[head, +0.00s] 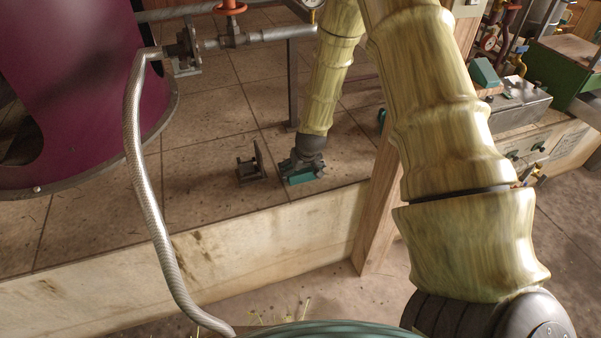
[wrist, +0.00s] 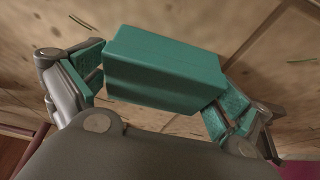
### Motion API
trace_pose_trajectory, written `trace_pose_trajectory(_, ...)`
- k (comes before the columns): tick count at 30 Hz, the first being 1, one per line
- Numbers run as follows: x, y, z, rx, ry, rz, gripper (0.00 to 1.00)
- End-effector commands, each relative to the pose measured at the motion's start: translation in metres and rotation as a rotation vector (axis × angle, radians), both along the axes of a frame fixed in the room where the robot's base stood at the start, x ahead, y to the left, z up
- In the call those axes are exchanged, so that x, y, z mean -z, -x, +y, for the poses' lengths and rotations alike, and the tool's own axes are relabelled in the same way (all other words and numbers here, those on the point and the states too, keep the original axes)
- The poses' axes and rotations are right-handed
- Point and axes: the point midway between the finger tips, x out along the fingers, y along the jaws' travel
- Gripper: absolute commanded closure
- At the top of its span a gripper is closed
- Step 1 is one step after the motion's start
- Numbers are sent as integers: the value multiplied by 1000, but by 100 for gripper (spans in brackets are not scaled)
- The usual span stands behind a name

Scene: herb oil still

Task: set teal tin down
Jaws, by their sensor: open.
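The teal tin (wrist: 165,72) is a box-shaped block lying between the two fingers of my gripper (wrist: 158,84) in the wrist view. The fingers are open and carry teal pads, one on each side of the tin. Whether either pad still touches it is hard to tell. In the head view my gripper (head: 302,164) points down at the tiled surface, and the tin (head: 306,178) shows as a teal strip under it. The tin seems to rest on the tiles. Its underside is hidden.
A small dark metal bracket (head: 252,168) stands just left of my gripper. A large purple vessel (head: 80,80) and a braided hose (head: 140,180) are on the left. A pale wooden edge board (head: 200,260) runs in front. Tiles behind the bracket are mostly clear.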

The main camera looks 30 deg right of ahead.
Motion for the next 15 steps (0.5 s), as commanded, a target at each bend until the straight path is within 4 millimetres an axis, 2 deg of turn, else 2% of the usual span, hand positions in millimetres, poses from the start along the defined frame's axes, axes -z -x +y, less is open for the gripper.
trace_pose_trajectory(1, 0, 0, 0, 0, 0, 0, 2)
trace_pose_trajectory(9, -1, 0, 0, 0, 0, -1, 49)
trace_pose_trajectory(15, -1, 0, 0, 0, 0, -1, 49)
